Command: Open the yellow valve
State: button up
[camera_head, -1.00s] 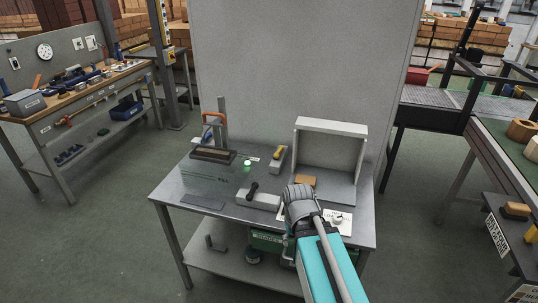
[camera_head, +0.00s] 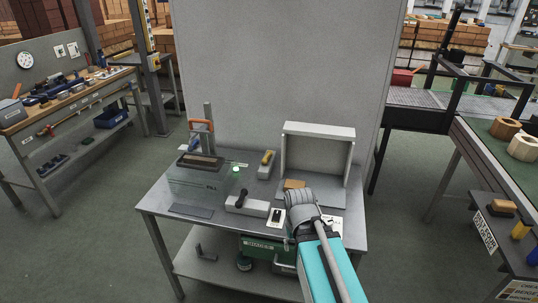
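A small grey block with a yellow handle (camera_head: 267,158), which looks like the yellow valve, sits toward the back of the grey metal table (camera_head: 152,200). The handle lies along the top of the block. A similar pale block with a black handle (camera_head: 240,201) sits nearer the front. My teal arm reaches up from the bottom over the table's front right. Its grey wrist is to the right of and nearer than the yellow handle, clearly apart from it in the picture. My gripper's fingers do not show; the wrist and arm hide that area.
A grey open-fronted box (camera_head: 318,130) stands at the back right, with an orange-brown block (camera_head: 294,184) before it. A transparent panel (camera_head: 198,182) and an orange clamp (camera_head: 201,126) are at the left. A green glowing ball (camera_head: 236,169) lies between. A grey wall panel (camera_head: 290,60) stands behind.

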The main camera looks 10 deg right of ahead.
aim_at(265, 160)
jog(key=z, duration=0.05)
jog(key=i, duration=0.9)
jog(key=u, duration=0.05)
